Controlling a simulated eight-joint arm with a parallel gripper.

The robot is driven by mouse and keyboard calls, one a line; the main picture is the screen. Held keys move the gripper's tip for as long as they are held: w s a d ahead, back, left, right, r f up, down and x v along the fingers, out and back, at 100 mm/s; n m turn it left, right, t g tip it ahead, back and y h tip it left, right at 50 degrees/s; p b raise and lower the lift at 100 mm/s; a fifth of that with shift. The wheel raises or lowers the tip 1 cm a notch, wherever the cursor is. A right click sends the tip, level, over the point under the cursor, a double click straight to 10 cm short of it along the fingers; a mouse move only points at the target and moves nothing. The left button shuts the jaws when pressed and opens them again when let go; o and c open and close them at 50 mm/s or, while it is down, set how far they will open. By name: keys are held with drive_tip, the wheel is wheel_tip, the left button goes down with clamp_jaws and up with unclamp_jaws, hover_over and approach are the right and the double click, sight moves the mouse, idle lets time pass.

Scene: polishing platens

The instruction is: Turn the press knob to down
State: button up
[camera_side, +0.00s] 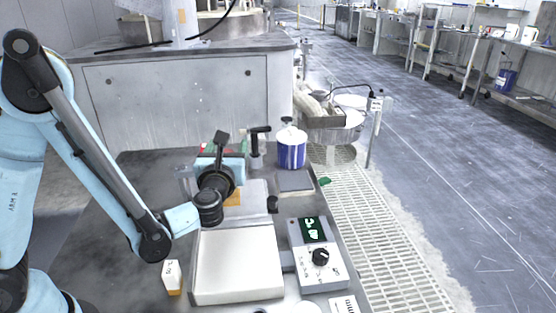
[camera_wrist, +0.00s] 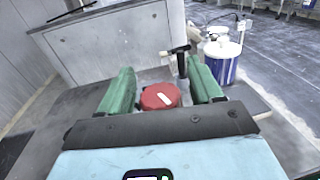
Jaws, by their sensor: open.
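The press knob (camera_side: 320,257) is a black round knob on a grey control box (camera_side: 311,277) with a lit green display, at the front right of the bench in the side view. Its pointer direction is too small to read surely. My gripper (camera_wrist: 160,68) is open, its two green fingers apart with nothing clamped between them. In the side view it is over the back of the bench, well behind and left of the knob, its fingers mostly hidden by my wrist. The wrist view does not show the knob.
A red round lid (camera_wrist: 160,96) shows between the fingers in the wrist view. A black-handled tool (camera_side: 257,148) and a blue-and-white tub (camera_side: 290,149) stand at the back. A pale flat-topped box (camera_side: 238,265) lies left of the control box; a small white-and-orange bottle (camera_side: 172,277) stands at left.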

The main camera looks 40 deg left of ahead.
drive_tip(key=shift+r, duration=0.5)
wheel_tip(320, 180, up, 3)
drive_tip(key=shift+f, duration=0.15)
drive_tip(key=s+d+r, duration=0.5)
drive_tip(key=d+r, duration=0.2)
drive_tip(key=d, duration=0.3)
drive_tip(key=shift+d+r, duration=0.15)
drive_tip(key=shift+d, duration=0.1)
drive_tip(key=shift+s, duration=0.1)
